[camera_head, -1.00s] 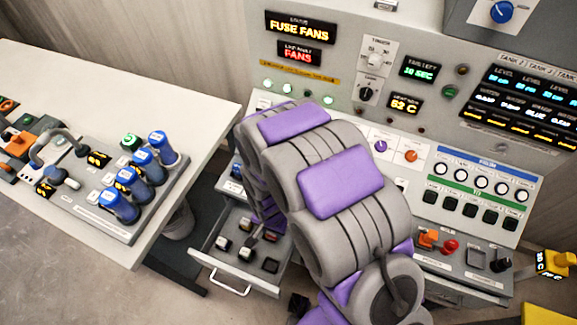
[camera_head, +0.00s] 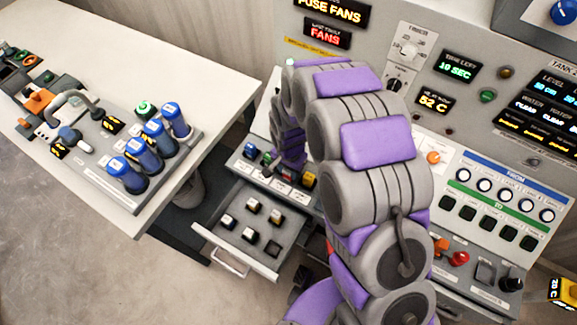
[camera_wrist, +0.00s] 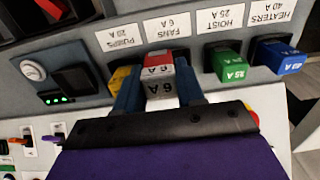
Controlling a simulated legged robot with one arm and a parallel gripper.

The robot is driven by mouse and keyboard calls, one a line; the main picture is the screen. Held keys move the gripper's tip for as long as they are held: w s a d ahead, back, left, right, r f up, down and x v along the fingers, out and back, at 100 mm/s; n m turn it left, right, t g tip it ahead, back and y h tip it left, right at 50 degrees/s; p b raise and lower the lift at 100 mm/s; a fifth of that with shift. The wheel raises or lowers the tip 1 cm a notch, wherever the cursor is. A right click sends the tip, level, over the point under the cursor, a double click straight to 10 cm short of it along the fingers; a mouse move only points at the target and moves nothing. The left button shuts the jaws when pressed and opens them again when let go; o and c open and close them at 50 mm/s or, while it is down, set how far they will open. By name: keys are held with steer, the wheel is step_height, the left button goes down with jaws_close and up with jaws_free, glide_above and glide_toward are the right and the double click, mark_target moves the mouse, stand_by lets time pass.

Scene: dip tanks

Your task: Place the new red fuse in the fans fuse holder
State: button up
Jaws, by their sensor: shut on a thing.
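In the wrist view my gripper (camera_wrist: 157,88) is shut on a red fuse (camera_wrist: 157,62), with its blue fingers on either side. The fuse has a red end and a grey part, both marked 6 A. It is just in front of the FANS 6 A label (camera_wrist: 168,28), at the fans place in the fuse row. In the head view my arm largely hides my gripper at the fuse row.
A yellow fuse (camera_wrist: 121,76) sits close on the left; a green fuse (camera_wrist: 228,64) and a blue fuse (camera_wrist: 279,58) stand to the right. An open drawer (camera_head: 226,246) below holds several fuses. A side table (camera_head: 215,85) carries blue-topped handles. The status display (camera_head: 330,11) reads FUSE FANS.

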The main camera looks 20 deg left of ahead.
steer(key=shift+w+a+f, duration=0.15)
steer(key=shift+w+a, duration=0.3)
steer(key=shift+w, duration=0.35)
steer(key=shift+w+a+f, duration=0.1)
steer(key=shift+w+a, duration=0.3)
steer(key=shift+w, duration=0.35)
step_height(320, 180, down, 4)
steer(key=shift+r+b, duration=0.25)
steer(key=shift+b, duration=0.4)
steer(key=shift+d, duration=0.1)
steer(key=o, duration=1.1)
steer(key=shift+c, duration=0.2)
step_height(320, 180, up, 12)
steer(key=p, duration=0.2)
steer(key=shift+d+r, duration=0.1)
steer(key=shift+r, duration=0.05)
